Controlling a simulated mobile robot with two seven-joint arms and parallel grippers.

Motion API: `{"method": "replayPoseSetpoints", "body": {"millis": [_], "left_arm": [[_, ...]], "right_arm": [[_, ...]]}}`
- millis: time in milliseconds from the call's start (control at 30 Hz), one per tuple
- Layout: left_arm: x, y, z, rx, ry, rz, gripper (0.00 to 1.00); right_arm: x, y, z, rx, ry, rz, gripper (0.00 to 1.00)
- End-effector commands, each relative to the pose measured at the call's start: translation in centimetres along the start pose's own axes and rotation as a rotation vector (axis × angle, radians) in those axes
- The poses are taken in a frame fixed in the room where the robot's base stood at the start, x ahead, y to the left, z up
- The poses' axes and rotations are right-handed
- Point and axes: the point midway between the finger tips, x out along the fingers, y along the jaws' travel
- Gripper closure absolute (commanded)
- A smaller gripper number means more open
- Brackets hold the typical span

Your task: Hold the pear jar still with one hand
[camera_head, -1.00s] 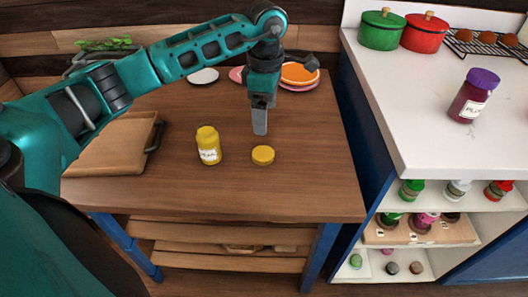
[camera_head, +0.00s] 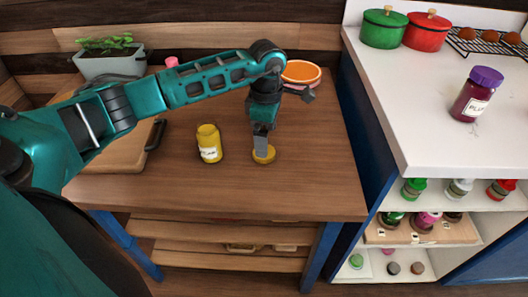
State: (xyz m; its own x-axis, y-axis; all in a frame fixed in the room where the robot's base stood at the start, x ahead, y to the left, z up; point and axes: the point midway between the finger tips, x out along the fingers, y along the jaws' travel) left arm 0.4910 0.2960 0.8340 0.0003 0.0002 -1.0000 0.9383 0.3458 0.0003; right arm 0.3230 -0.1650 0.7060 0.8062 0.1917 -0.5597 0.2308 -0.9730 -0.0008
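The pear jar (camera_head: 209,146), a yellow jar with a white label, stands upright on the wooden table (camera_head: 220,195). Its label is too small to read surely. A flat round yellow lid (camera_head: 268,159) lies on the table to the right of the jar, apart from it. My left gripper (camera_head: 262,151) points down at the lid, its fingertips overlapping the lid in view and partly hiding it. Its fingers are seen edge-on, so I cannot tell whether they grip the lid. The gripper is apart from the jar. My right gripper is out of view.
A wooden board (camera_head: 118,155) with a dark handle lies at the table's left. An orange bowl (camera_head: 301,72) and a plant pot (camera_head: 108,66) stand at the back. A white counter (camera_head: 425,100) at the right holds a plum jar (camera_head: 475,98) and pots. The table front is clear.

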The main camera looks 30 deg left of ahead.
Motion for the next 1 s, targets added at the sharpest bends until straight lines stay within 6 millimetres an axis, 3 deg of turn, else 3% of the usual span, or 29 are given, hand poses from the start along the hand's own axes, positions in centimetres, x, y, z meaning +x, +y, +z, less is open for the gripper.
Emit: {"method": "replayPoseSetpoints", "body": {"millis": [400, 767, 1000], "left_arm": [[5.0, 0.4, -0.9, -0.001, 0.0, -0.002, 0.09], [5.1, 0.4, -0.9, 0.0, 0.0, 0.0, 0.09], [5.1, 0.4, -0.9, 0.0, 0.0, 0.0, 0.32]], "right_arm": [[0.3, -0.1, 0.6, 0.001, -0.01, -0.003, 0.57], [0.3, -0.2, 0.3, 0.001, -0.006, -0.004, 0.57], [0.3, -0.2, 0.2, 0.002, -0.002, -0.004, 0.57]]}}
